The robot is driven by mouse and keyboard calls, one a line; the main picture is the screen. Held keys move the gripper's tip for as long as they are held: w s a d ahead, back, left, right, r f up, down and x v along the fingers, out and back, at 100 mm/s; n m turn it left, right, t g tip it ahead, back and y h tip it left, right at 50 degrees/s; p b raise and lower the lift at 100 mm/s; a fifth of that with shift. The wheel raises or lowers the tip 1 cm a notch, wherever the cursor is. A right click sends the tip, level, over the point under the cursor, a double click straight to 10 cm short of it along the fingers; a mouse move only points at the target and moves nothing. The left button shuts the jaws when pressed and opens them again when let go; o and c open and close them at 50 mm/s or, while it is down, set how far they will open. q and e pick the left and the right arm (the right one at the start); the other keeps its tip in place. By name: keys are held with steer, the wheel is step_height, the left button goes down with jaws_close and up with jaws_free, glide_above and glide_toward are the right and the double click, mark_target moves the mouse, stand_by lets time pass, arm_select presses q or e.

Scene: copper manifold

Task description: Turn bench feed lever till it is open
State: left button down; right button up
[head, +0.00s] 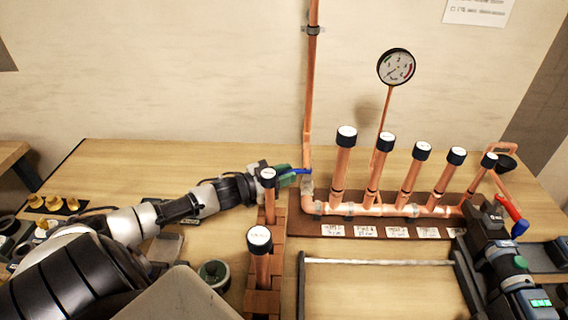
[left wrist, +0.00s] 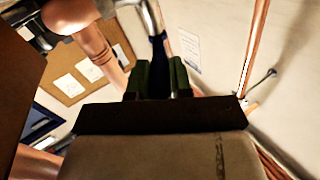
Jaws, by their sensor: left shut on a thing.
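The bench feed lever (head: 302,171) is a blue handle at the foot of the tall copper riser, near the manifold's left end. It points left from the valve, roughly level in the head view. My left gripper (head: 288,176) reaches it from the left and is shut on it. In the left wrist view the dark blue lever (left wrist: 158,58) stands between the two green fingers of my left gripper (left wrist: 157,80). The gripper partly hides the valve. I do not make out my right gripper.
Several capped copper stubs (head: 408,181) rise from the manifold, with a gauge (head: 396,67) behind. Two capped pipes (head: 259,241) stand on wooden blocks near my left forearm. A red lever (head: 509,207) and a dark tool (head: 497,257) are at the right.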

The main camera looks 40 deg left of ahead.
arm_select(q)
steer(key=shift+d, duration=0.15)
stand_by(0.3)
steer(key=c, duration=1)
jaws_free()
steer(key=shift+c, duration=0.2)
steer(key=shift+s, duration=0.1)
steer(key=shift+s+a+f, duration=0.1)
steer(key=shift+s+a, duration=0.15)
steer(key=shift+s, duration=0.15)
steer(key=v, duration=0.9)
steer(key=shift+s+b, duration=0.45)
steer(key=shift+c, duration=0.3)
